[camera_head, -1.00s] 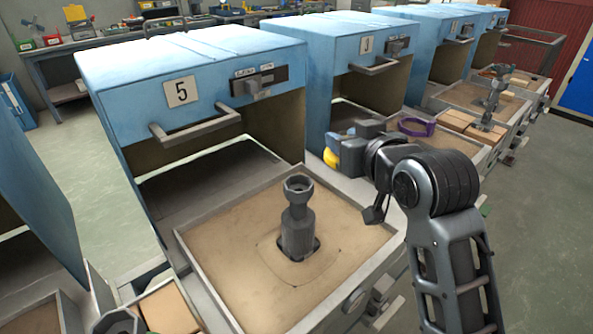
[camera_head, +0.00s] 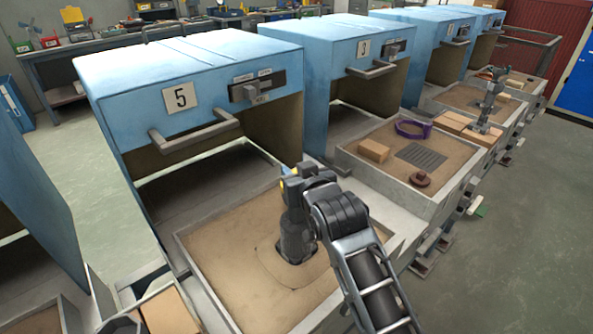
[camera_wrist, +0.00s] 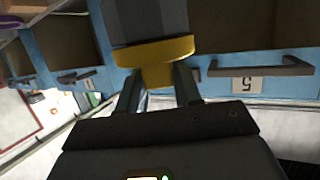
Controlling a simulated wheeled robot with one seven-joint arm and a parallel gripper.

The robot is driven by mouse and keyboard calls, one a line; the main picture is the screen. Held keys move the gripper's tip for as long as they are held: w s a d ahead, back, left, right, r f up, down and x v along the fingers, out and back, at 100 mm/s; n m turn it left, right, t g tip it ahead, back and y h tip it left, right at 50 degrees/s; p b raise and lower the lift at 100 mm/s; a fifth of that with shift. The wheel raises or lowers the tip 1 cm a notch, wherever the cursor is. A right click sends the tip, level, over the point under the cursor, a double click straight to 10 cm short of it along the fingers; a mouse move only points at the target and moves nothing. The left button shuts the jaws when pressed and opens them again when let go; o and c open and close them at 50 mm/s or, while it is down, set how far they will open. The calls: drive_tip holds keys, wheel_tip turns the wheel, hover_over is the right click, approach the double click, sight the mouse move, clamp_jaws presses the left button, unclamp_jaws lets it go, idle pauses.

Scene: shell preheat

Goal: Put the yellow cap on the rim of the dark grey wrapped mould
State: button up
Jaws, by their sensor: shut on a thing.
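The dark grey mould (camera_head: 296,243) stands upright in the sandy bed of the tray in front of box 5. Its upper part and rim are largely hidden behind my gripper (camera_head: 297,182) in the head view. In the wrist view my gripper (camera_wrist: 159,84) is shut on the yellow cap (camera_wrist: 153,52), one finger on each side of its narrower part. The cap's wide flange lies against, or very close to, a dark grey body (camera_wrist: 147,18), which looks like the mould's top. I cannot tell whether they touch. In the head view only small yellow bits show.
Box 5 (camera_head: 190,85) stands open behind the mould, its bar handle (camera_head: 195,137) jutting forward. The tray's raised edge (camera_head: 200,285) surrounds the bed.

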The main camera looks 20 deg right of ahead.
drive_tip(key=shift+f, duration=0.15)
drive_tip(key=o, duration=1)
drive_tip(key=shift+r, duration=0.2)
drive_tip(key=b+v, duration=0.1)
drive_tip(key=v, duration=1.1)
